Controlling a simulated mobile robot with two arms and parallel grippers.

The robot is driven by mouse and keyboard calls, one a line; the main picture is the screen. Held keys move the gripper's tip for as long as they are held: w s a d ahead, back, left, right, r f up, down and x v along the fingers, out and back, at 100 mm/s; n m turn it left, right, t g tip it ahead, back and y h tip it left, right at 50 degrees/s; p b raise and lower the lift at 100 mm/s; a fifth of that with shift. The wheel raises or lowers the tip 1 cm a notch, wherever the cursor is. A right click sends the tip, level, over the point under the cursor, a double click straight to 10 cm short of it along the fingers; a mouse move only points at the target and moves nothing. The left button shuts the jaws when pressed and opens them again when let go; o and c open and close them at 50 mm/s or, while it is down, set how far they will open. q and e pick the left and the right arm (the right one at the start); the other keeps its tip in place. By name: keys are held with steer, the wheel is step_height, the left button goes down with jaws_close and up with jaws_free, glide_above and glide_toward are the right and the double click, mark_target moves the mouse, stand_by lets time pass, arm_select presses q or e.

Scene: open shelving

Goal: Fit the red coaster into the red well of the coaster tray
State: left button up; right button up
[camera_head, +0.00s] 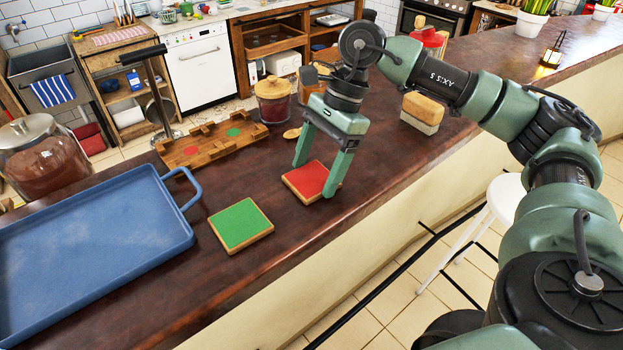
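The red coaster (309,181), a square with a wooden rim, is low at the counter, near its front edge. My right gripper (313,181) points down over it, fingers spread, one at the far edge and one at the near edge. I cannot tell whether the fingers press on it or whether it is lifted slightly. The wooden coaster tray (208,143) lies farther back to the left. Its red well (191,151) is empty and sits left of the green well (233,132). My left gripper is not in view.
A green coaster (241,224) lies left of the red one. A blue tray (90,240) fills the counter's left end. A sponge-like block (421,113) is to the right. The counter between the coasters and tray is clear.

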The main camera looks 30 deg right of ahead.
steer(key=shift+c, duration=1.4)
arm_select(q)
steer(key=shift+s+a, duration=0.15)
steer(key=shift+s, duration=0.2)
arm_select(e)
steer(key=shift+r, duration=0.1)
